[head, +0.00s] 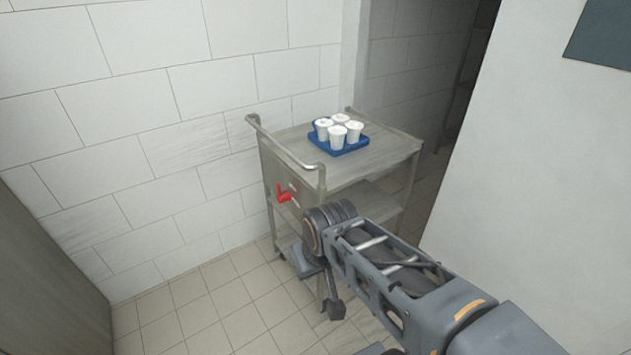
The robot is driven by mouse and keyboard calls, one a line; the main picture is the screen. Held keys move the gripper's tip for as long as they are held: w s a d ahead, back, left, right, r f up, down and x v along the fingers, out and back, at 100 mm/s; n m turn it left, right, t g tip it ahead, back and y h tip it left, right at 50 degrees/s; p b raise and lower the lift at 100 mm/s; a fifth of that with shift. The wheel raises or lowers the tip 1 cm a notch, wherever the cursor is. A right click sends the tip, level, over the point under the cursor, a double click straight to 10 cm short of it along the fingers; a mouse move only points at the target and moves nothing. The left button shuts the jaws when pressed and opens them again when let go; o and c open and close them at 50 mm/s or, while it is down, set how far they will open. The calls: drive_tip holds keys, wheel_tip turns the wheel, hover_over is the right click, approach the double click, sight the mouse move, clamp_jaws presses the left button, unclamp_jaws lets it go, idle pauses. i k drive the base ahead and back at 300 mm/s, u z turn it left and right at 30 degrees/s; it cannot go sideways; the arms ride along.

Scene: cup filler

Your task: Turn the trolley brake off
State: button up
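The trolley (372,158) is a grey metal cart with a push rail (283,148) at its near left end. The red brake lever (284,196) is on the trolley's end panel, below the rail. My arm reaches in from the lower right, and its end is close to the trolley's near corner, below and right of the red lever. My gripper (333,309) points down there and appears apart from the lever. Its fingers are small and partly hidden by my arm, so I cannot tell whether they are open or shut.
A blue tray (351,149) with several white cups stands on the trolley top. A tiled wall (150,120) is behind and left of the trolley. A pale wall or panel (545,150) stands at the right. The tiled floor (205,310) left of the trolley is clear.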

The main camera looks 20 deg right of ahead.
sight(279, 192)
drive_tip(key=z, duration=0.1)
drive_tip(key=i, duration=0.1)
drive_tip(key=k, duration=0.6)
drive_tip(key=u, duration=0.9)
drive_tip(key=i, duration=1.55)
drive_tip(key=z, duration=0.3)
